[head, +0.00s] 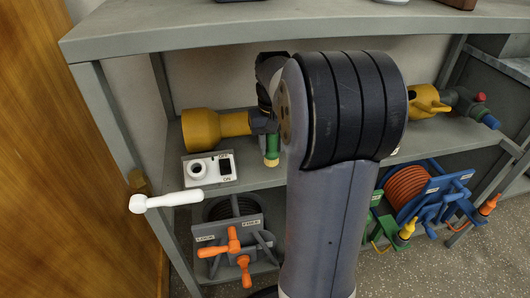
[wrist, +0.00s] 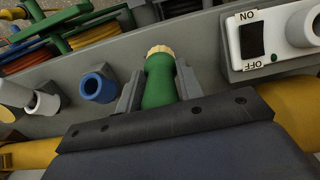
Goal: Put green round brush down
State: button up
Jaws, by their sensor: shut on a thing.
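The green round brush (head: 271,146) has a green handle and a pale, cream end. In the head view it hangs below my gripper (head: 268,128), upright, near the front of the middle shelf (head: 280,178). In the wrist view the brush (wrist: 160,82) sits between the two grey fingers of my gripper (wrist: 155,92), which are shut on it. Its pale end points away from the wrist. I cannot tell whether that end touches the shelf. My arm hides much of the shelf in the head view.
A white switch box (head: 210,168) stands just left of the brush, with a yellow cylindrical tool (head: 203,128) behind it. A blue fitting (wrist: 98,88) shows in the wrist view. Cable reels (head: 407,188) fill the lower right. A white handle (head: 165,200) sticks out at left.

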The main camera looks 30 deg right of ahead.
jog(key=shift+w+a, duration=0.15)
jog(key=shift+w, duration=0.15)
jog(key=shift+w+a+f+b, duration=0.2)
jog(key=shift+w+f+b, duration=0.1)
jog(key=shift+f, duration=0.2)
jog(key=shift+w+a+f+b, duration=0.2)
jog(key=shift+w+f+b, duration=0.1)
jog(key=shift+f, duration=0.75)
jog(key=shift+f, duration=0.15)
jog(key=o, duration=1)
jog(key=shift+f+b, duration=0.15)
jog(key=shift+b, duration=0.55)
notch_tip(320, 180, up, 8)
jog(key=p, duration=0.3)
jog(key=shift+f+p, duration=0.1)
jog(key=shift+p, duration=0.25)
jog(key=shift+f, duration=0.1)
